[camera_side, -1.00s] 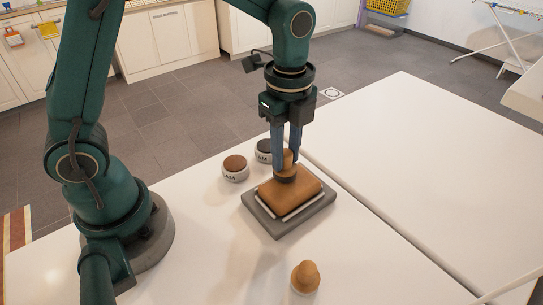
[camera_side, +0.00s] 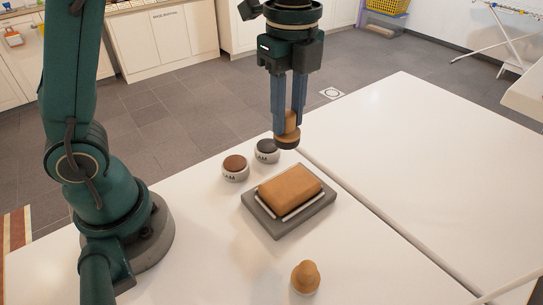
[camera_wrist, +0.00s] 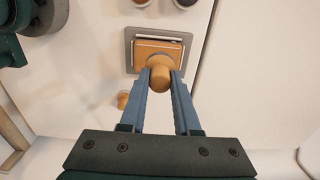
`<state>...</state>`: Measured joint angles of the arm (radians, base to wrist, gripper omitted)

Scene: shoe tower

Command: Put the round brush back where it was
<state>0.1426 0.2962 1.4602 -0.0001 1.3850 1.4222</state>
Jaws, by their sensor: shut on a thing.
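My gripper (camera_side: 288,125) is shut on a round brush (camera_side: 287,142) with a tan wooden handle and a dark underside. It holds the brush upright in the air, above and behind the tan block. In the wrist view the brush handle (camera_wrist: 160,78) sits between the blue fingertips (camera_wrist: 161,76) and covers part of the block. A second round wooden-knobbed brush (camera_side: 305,277) with a light base stands on the table at the front; it shows at the left in the wrist view (camera_wrist: 122,100).
A tan block (camera_side: 290,190) lies on a grey tray (camera_side: 262,220) on the white table. Two small round tins, one brown (camera_side: 235,168) and one dark (camera_side: 267,151), stand behind it. A seam (camera_side: 350,192) separates a second, empty white table at right. The front left table is clear.

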